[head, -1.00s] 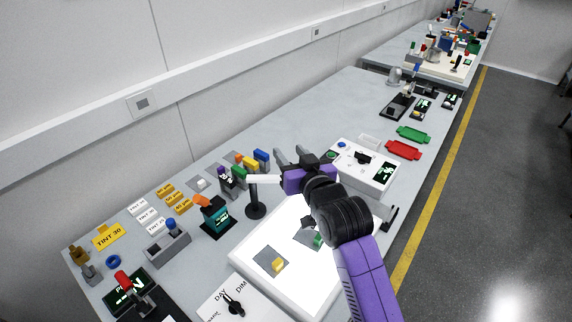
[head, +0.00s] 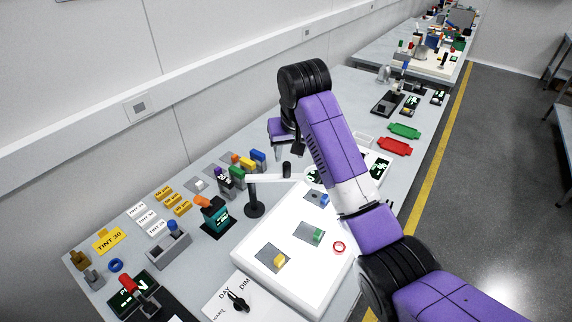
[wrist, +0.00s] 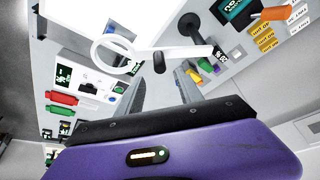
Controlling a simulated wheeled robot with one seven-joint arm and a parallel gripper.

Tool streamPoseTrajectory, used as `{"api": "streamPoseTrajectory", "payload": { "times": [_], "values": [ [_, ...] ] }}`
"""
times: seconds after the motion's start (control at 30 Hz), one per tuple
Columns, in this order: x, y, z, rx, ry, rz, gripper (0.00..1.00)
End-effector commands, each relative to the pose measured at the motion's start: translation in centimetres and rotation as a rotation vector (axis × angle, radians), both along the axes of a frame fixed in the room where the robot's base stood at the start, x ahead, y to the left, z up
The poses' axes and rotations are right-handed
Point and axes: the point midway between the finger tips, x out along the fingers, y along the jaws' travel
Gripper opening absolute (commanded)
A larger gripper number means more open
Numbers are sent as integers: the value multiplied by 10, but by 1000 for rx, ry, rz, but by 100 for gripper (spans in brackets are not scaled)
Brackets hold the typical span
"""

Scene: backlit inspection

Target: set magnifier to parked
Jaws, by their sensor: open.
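The magnifier has a black post (head: 254,198), a pale swing arm (head: 268,179) and an upright black knob (head: 287,170). In the head view its lens end is mostly hidden behind my arm. In the wrist view the white lens ring (wrist: 98,42) is at the upper left, with the black knob (wrist: 159,63) beside it. My gripper (wrist: 163,88) is open and empty, its fingers reaching toward the knob, which shows just beyond the gap between them.
A white light panel (head: 290,243) with small coloured blocks and a red ring (head: 339,247) lies in front of the post. Coloured holders (head: 250,163) stand close behind the arm. A teal device (head: 215,218) is left. Red (head: 395,147) and green (head: 404,131) trays lie right.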

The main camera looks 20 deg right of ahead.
Motion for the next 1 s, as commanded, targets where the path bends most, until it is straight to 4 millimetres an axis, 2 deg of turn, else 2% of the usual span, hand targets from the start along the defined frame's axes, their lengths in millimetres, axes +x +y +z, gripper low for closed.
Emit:
{"api": "streamPoseTrajectory", "payload": {
  "times": [0.5, 0.67, 0.9, 1.0],
  "values": [
    [25, -2, -62, 1, 1, -2, 43],
    [28, -3, -69, 1, -1, -3, 43],
    [29, -2, -70, 1, -2, -3, 43],
    [29, -2, -70, 1, -2, -3, 24]
  ]
}}
